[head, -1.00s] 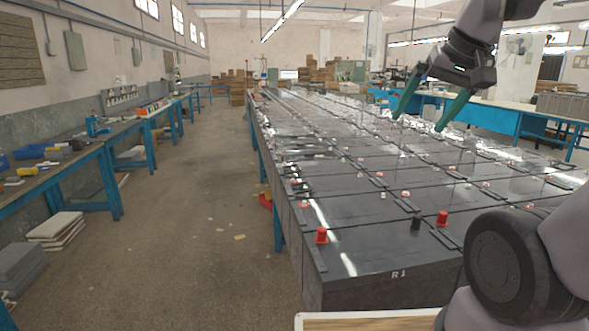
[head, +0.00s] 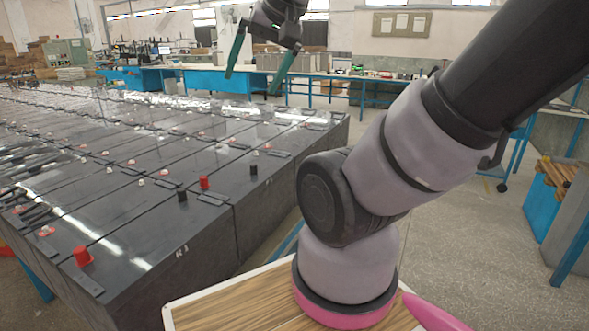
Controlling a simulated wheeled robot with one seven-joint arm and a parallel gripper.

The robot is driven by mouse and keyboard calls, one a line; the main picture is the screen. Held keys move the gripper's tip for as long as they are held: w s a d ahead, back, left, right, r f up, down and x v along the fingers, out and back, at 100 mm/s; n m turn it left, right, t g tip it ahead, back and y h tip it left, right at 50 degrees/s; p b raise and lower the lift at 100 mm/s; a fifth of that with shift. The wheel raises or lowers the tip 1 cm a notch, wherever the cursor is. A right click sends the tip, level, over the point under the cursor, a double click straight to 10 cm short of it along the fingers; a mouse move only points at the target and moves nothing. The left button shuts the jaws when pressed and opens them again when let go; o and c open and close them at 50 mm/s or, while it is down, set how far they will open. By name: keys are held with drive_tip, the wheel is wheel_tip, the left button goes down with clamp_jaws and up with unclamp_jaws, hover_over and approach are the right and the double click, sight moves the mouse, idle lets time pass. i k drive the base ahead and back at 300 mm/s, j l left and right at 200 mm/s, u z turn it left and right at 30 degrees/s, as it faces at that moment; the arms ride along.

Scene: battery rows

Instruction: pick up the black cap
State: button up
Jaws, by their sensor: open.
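Two small upright black caps stand on the dark battery tops in the head view. One black cap (head: 182,195) is on the front battery marked R1, and another black cap (head: 253,169) is on the battery to its right. My gripper (head: 250,84) is raised above the far right part of the battery rows. Its two green fingers are spread apart and point down, with nothing between them. It is well clear of both black caps.
Red caps (head: 82,256) (head: 204,182) stand on the front batteries (head: 130,230). A wooden-topped board (head: 240,300) lies under my arm's base. Blue workbenches (head: 225,82) line the back. Open floor (head: 460,240) lies to the right.

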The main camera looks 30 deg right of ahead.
sight(253, 167)
drive_tip(key=k+j+z, duration=0.1)
drive_tip(key=z, duration=0.35)
drive_tip(key=i+l+z, duration=0.1)
drive_tip(key=i+l, duration=0.8)
drive_tip(key=l, duration=0.15)
